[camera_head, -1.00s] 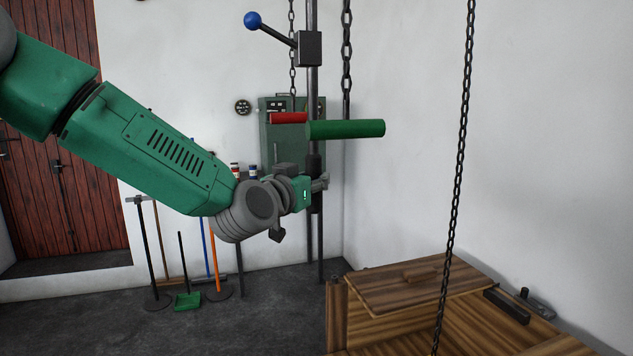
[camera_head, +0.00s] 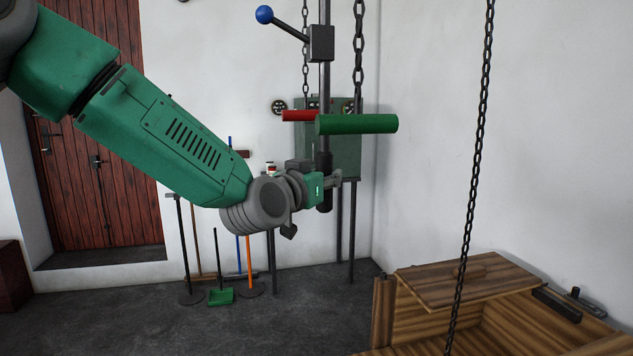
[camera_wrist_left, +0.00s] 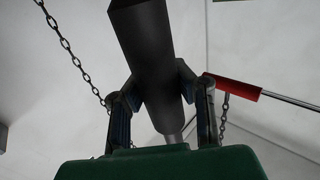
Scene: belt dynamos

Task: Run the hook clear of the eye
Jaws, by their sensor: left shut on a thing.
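A dark upright pole (camera_head: 325,85) hangs in the middle of the head view, with a thicker black grip (camera_head: 324,160) at its lower end. My left gripper (camera_head: 335,180) is closed around this grip. In the wrist view the black grip (camera_wrist_left: 150,60) runs between the two fingers of my left gripper (camera_wrist_left: 160,105). A lever with a blue ball (camera_head: 264,15) sticks out from a block on the pole. A green bar (camera_head: 356,124) and a red bar (camera_head: 298,116) show near the pole. I cannot make out the hook or the eye. My right gripper is out of view.
A chain (camera_head: 472,190) hangs in front of an open wooden crate (camera_head: 440,330) at lower right. A green cabinet (camera_head: 347,150) stands behind the pole. Brooms and a green dustpan (camera_head: 221,296) stand by the wall, left of it. The floor in front is clear.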

